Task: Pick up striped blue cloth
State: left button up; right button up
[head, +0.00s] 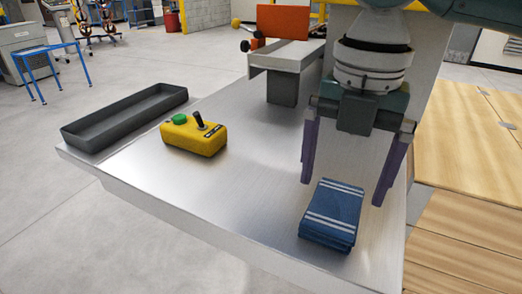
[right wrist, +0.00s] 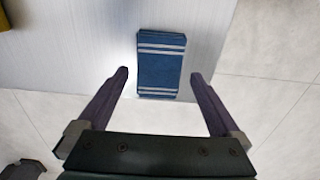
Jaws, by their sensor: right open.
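The striped blue cloth (head: 331,217) lies folded in a flat stack near the front right of the metal table, with pale stripes across it. My right gripper (head: 341,193) is open and points down above the cloth, its two purple fingers apart. In the right wrist view the cloth (right wrist: 161,62) lies ahead of the open fingertips (right wrist: 160,76), roughly centred between them. Nothing is held between the fingers. My left gripper is not in view.
A yellow control box (head: 194,136) with a green button and a black stick stands left of the cloth on the metal table (head: 235,185). A dark empty tray (head: 125,116) lies at the table's left edge. Wooden boards (head: 465,150) are at the right.

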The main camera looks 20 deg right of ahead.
aim_at(336, 201)
notch_tip(336, 201, down, 4)
jog(key=shift+r, duration=0.1)
jog(key=c, duration=1.2)
